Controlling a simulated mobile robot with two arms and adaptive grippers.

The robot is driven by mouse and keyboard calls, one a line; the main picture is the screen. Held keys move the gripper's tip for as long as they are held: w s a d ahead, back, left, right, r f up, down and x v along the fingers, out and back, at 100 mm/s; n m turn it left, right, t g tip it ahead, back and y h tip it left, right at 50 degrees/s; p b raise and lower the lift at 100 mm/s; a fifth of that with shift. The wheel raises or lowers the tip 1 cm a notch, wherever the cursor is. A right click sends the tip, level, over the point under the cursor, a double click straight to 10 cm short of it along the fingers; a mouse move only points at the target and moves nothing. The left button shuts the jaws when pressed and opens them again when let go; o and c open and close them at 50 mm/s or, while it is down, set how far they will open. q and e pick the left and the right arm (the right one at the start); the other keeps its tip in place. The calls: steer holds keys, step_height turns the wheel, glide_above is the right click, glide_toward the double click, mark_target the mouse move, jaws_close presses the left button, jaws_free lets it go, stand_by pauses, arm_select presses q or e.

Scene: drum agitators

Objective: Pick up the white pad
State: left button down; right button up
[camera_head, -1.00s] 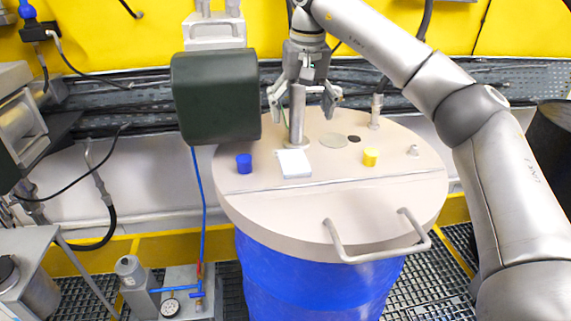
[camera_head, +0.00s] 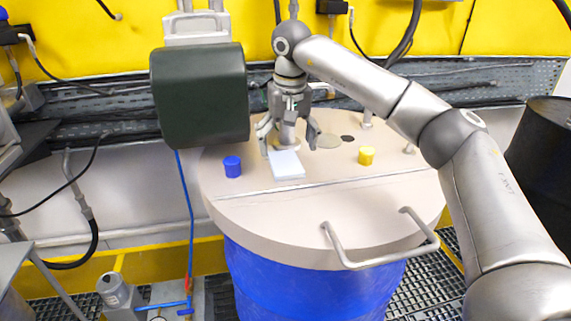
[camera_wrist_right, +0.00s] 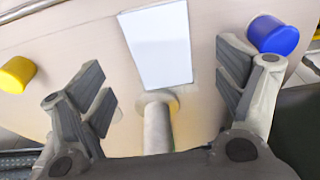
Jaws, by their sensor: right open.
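The white pad (camera_head: 286,165) lies flat on the beige drum lid (camera_head: 290,210), just in front of a short vertical metal shaft. In the right wrist view the white pad (camera_wrist_right: 158,46) is at the top middle, beyond the shaft (camera_wrist_right: 157,124). My right gripper (camera_head: 288,147) is open above the lid, behind the pad, with a finger on each side of the shaft. In the right wrist view my right gripper (camera_wrist_right: 164,92) has its fingers wide apart, with nothing between them but the shaft. I cannot tell whether they touch the lid. My left gripper is not in view.
A blue cap (camera_head: 232,167) stands left of the pad and a yellow cap (camera_head: 366,155) to the right. A dark green box (camera_head: 200,95) hangs left of the gripper. A handle (camera_head: 380,250) is at the lid's front edge. The lid's front is clear.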

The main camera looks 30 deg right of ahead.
mark_target(285, 162)
steer(key=f+p, duration=0.1)
steer(key=f, duration=0.1)
steer(key=w+f+p, duration=0.1)
steer(key=f, duration=0.1)
steer(key=shift+d+f, duration=0.1)
steer(key=shift+f, duration=0.45)
steer(key=shift+c, duration=0.4)
steer(key=c, duration=1)
steer(key=shift+r, duration=0.15)
